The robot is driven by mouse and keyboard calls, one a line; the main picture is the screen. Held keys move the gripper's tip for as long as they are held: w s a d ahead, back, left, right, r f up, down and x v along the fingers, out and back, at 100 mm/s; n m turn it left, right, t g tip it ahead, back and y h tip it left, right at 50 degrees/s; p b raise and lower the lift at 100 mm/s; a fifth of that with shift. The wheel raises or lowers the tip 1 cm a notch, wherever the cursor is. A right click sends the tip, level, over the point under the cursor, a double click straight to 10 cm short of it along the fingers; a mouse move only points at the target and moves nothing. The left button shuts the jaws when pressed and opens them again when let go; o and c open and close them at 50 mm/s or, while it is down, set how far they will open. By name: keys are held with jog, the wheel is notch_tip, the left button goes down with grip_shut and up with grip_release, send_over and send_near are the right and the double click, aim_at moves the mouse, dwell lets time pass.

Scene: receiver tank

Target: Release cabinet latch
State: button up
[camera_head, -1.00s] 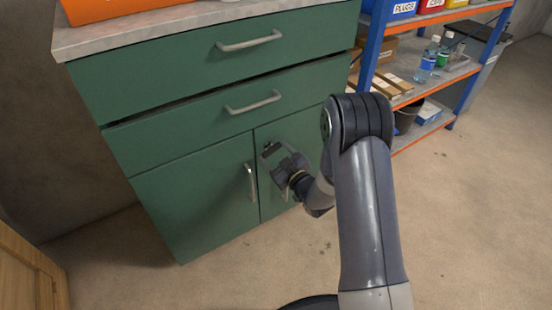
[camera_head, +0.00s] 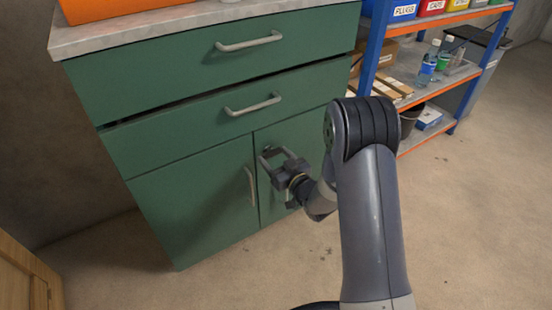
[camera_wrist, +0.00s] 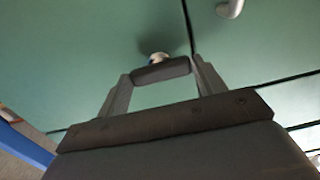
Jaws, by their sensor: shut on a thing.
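The green cabinet (camera_head: 195,205) has two lower doors under two drawers. The left door carries a pale upright handle (camera_head: 251,187); an end of it shows in the wrist view (camera_wrist: 230,8). My gripper (camera_head: 271,155) is at the upper part of the right door (camera_head: 300,135), close to the split between the doors. In the wrist view my fingers (camera_wrist: 160,70) are shut on the right door's handle (camera_wrist: 158,57), of which only a small pale end shows past the fingertips. The rest of that handle is mostly hidden. No separate latch can be made out.
A blue and orange shelf rack (camera_head: 465,70) with bins and bottles stands to the right of the cabinet. A wooden piece (camera_head: 25,275) is at the lower left. The floor (camera_head: 470,220) on the right is clear.

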jog(key=o, duration=1)
jog(key=p+v, duration=0.2)
jog(key=v, duration=0.8)
jog(key=shift+s+d, duration=0.25)
jog(key=shift+s, duration=0.1)
jog(key=b+x, duration=0.2)
jog(key=x, duration=0.9)
jog(key=shift+s+d, duration=0.1)
jog(key=shift+s, duration=0.05)
